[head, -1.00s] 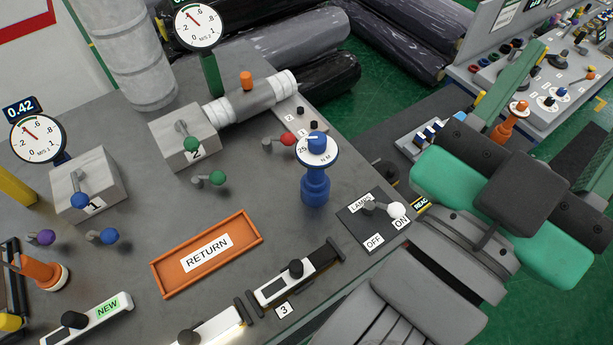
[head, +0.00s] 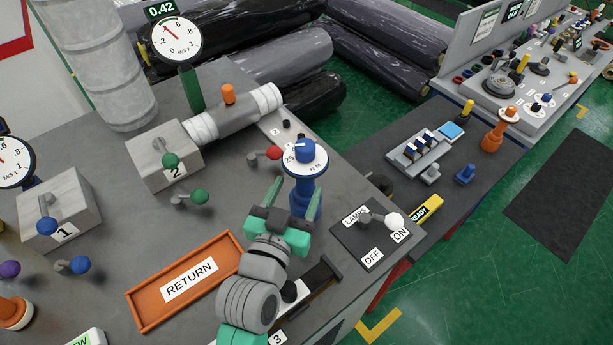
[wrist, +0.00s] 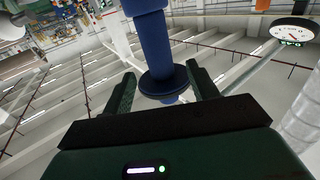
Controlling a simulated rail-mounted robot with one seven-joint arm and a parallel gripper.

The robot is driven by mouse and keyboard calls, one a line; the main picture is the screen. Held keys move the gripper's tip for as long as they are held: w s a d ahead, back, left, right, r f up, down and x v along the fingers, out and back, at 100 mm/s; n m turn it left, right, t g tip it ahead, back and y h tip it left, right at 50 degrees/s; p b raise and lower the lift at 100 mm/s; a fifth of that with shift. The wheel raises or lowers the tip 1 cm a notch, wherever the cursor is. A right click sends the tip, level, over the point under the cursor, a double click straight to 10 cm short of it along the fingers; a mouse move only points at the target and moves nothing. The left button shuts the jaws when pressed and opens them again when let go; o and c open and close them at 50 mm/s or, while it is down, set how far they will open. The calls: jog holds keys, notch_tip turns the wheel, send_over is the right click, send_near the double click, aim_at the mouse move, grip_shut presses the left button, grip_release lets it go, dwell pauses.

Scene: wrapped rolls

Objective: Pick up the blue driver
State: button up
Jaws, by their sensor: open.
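The blue driver (head: 306,190) stands upright on the grey bench, with a round white dial marked 25 N·M and a blue knob on top. My gripper (head: 290,203) is open at the near left side of the driver's body, below the dial. In the wrist view the driver's blue shaft and dark collar (wrist: 155,45) show between and just beyond the two open fingers (wrist: 162,82). I cannot tell whether a finger touches it. The driver's foot is partly hidden behind my gripper.
An orange RETURN tray (head: 141,314) lies left of my gripper. A lamp switch plate (head: 349,238) with a white-knobbed lever sits close to the driver's right. A red-knobbed lever (head: 273,153) stands behind left. A black-handled slider (head: 320,274) lies beneath my arm.

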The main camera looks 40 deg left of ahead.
aim_at(305, 170)
jog(key=p+x, duration=0.1)
jog(key=x, duration=0.4)
jog(key=shift+w+r+p, duration=0.2)
jog(key=shift+w+p, duration=0.05)
jog(key=shift+p, duration=0.15)
jog(key=shift+w+a+f, duration=0.1)
jog(key=shift+w+a, duration=0.1)
jog(key=c, duration=1)
